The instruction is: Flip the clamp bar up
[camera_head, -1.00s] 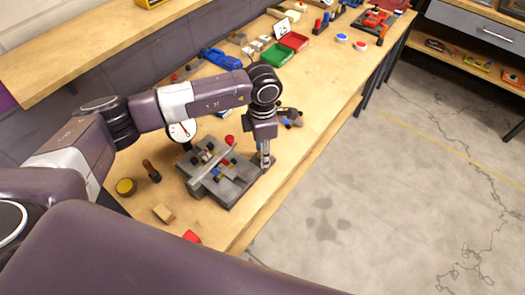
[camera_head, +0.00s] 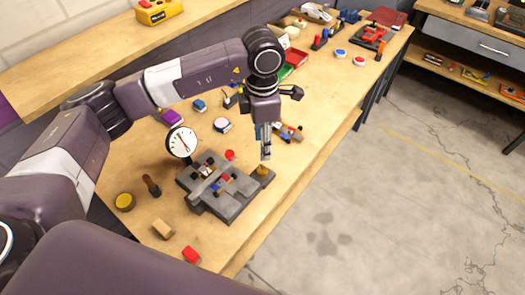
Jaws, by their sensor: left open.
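A grey slotted fixture (camera_head: 236,203) sits on the wooden bench, with small coloured pieces on it. The clamp bar (camera_head: 207,183) is a pale grey bar lying low across the fixture's top. A red knob (camera_head: 230,155) shows at the bar's far end; whether it is joined to the bar is hard to tell. My left gripper (camera_head: 266,153) points down, open and empty, above the fixture's right corner. It is apart from the bar, to the right of the red knob. A brass-coloured piece (camera_head: 263,171) stands on that corner, just below the fingertips. My right gripper is not in view.
A dial gauge (camera_head: 181,142) stands just behind the fixture. A screwdriver-like tool (camera_head: 151,184), a yellow round tin (camera_head: 124,202), a wooden block (camera_head: 162,229) and a red block (camera_head: 191,254) lie on the left and front. A blue-and-red toy (camera_head: 288,133) lies behind my gripper.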

